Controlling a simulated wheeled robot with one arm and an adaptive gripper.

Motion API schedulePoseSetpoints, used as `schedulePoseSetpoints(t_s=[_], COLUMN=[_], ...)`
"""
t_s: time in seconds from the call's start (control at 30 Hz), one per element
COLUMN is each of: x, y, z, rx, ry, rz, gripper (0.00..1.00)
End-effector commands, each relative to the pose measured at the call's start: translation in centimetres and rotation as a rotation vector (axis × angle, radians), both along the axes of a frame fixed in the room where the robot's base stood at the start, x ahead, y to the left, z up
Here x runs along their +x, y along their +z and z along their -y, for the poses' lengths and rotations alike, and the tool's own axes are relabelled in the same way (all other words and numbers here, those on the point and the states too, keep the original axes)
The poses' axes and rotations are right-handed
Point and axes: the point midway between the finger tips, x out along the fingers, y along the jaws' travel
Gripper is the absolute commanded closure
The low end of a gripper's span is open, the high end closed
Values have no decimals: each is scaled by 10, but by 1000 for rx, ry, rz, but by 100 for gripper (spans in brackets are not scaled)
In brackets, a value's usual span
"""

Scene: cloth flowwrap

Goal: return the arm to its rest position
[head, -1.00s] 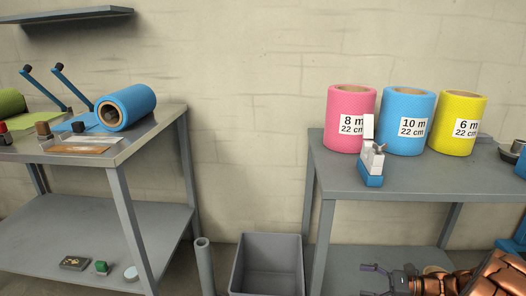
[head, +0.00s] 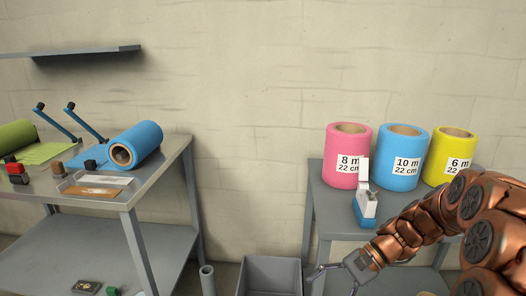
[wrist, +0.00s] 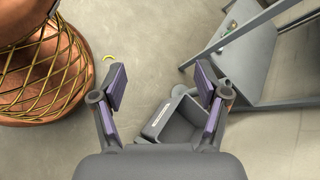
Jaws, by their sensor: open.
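My gripper (head: 333,283) is at the lower right of the head view, low in front of the right table, with my copper arm reaching in from the right edge. In the wrist view its two purple-padded fingers (wrist: 160,90) stand wide apart with nothing between them. The gripper points down towards the floor and the grey bin (wrist: 177,115), which lies below and beyond the fingers. I cannot tell the exact distance to the bin.
The right table (head: 335,203) holds pink (head: 345,165), blue (head: 403,168) and yellow (head: 448,165) rolls and a white-and-blue dispenser (head: 364,205). The left table (head: 150,180) carries a blue roll (head: 140,143). The grey bin (head: 270,263) and a grey tube (head: 207,280) stand between the tables.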

Motion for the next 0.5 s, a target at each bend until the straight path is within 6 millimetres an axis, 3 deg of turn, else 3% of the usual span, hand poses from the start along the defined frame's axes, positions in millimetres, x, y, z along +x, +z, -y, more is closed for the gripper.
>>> schedulePoseSetpoints(t_s=[0.03,0.5], x=[-10,-103], y=[21,110], z=[-6,-23], rx=[-27,-275], ry=[35,315], rz=[19,173], gripper=[26,26])
